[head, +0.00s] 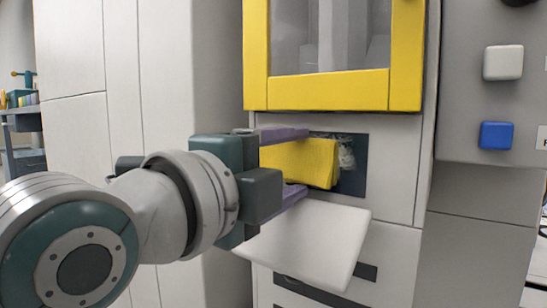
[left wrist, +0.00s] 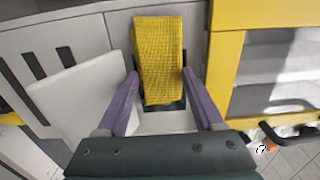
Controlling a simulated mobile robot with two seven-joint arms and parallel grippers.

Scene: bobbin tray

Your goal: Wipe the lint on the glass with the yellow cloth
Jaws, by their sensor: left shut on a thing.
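My left gripper (head: 303,161) is shut on the yellow cloth (head: 298,163), with one purple finger above it and one below in the head view. The cloth is a thick folded pad. It is in front of a small dark glass pane (head: 351,181) set in the pale machine front. Pale grey lint (head: 346,155) shows on the glass just right of the cloth. The cloth hides the left part of the pane. In the left wrist view the cloth (left wrist: 158,60) lies between the fingers (left wrist: 160,74). I cannot tell whether it touches the glass. My right gripper is not in view.
A white shelf (head: 312,242) juts out just below the gripper. Above the pane is a yellow-framed window (head: 330,90). A white button (head: 503,62) and a blue button (head: 496,135) are on the panel to the right. Dark slots (head: 365,271) lie below the shelf.

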